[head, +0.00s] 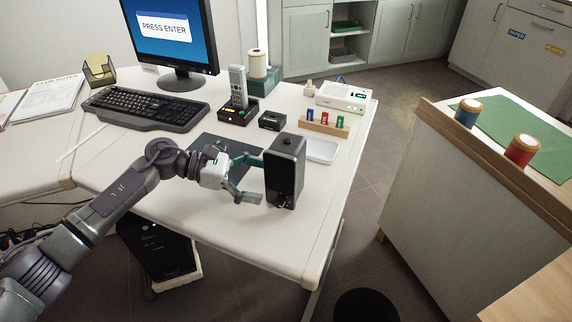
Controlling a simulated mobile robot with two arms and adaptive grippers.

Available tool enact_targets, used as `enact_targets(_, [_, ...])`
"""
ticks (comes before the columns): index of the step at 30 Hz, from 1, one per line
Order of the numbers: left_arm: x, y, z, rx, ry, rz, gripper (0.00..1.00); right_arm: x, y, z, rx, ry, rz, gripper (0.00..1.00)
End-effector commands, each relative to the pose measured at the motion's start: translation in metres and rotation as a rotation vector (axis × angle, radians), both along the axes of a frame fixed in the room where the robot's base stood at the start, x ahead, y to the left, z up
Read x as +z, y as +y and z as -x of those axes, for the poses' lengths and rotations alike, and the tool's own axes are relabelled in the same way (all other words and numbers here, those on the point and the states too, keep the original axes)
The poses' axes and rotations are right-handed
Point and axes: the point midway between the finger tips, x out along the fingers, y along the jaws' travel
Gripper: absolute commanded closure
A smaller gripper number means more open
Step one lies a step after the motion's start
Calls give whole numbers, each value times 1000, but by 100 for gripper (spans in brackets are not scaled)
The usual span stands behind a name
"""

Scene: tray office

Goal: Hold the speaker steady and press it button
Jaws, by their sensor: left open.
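A dark grey, box-shaped speaker (284,172) stands upright near the right part of the white desk. A small light knob or button shows low on its front, too small to make out well. My left gripper (256,178) is open at the speaker's left side. One finger reaches behind its left edge and the other lies in front near its lower left. I cannot tell whether either finger touches it. My right gripper is not in view.
A keyboard (146,108) and monitor (172,35) stand left. The desk's front right corner is clear.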

Motion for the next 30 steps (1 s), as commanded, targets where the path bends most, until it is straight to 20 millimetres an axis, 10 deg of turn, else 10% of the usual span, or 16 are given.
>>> enact_targets(4, [-4,-16,0,-1,3,0,0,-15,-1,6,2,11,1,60])
enact_targets(30, [-16,-51,0,0,1,0,0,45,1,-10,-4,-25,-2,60])
